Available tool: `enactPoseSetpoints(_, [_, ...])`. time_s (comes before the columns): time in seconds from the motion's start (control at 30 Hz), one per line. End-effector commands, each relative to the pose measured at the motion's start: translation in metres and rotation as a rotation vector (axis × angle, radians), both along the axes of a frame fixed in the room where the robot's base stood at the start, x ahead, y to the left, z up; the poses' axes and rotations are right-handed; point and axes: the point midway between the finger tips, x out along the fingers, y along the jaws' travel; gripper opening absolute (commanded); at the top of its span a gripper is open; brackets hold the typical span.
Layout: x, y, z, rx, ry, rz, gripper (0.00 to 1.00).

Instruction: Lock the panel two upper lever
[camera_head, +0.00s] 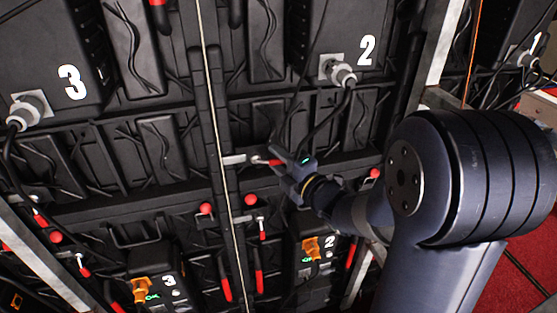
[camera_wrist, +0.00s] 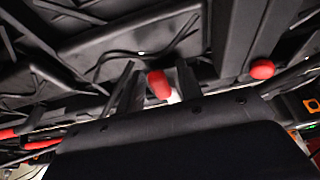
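Panel 2 (camera_head: 345,28) is a black panel with a white number and a grey plug, at the top of the head view. Below it a lever with a red handle (camera_head: 264,160) points sideways from a silver mount (camera_head: 234,159). My gripper (camera_head: 283,164) is at this handle. In the wrist view the red end of a lever (camera_wrist: 159,84) shows between my two fingers (camera_wrist: 156,88), with gaps on either side. The fingers are apart and not closed on it. The body of my gripper hides the lower part of that view.
Red knobs show on the wall below (camera_head: 250,200), to the left (camera_head: 206,208) and to the right (camera_head: 375,173). Another red knob (camera_wrist: 262,69) is right of my fingers in the wrist view. A lower box marked 2 (camera_head: 318,252) and red-handled levers sit below. Cables hang from the plugs.

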Motion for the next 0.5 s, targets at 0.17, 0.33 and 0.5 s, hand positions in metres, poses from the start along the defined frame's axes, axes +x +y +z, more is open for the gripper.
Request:
enactPoseSetpoints(0.17, [-0.0001, -0.0002, 0.0001, 0.0, 0.0, 0.0, 0.19])
enactPoseSetpoints(0.33, [-0.0001, -0.0002, 0.0001, 0.0, 0.0, 0.0, 0.05])
enactPoseSetpoints(0.5, [-0.0002, -0.0003, 0.0, 0.0, 0.0, 0.0, 0.0])
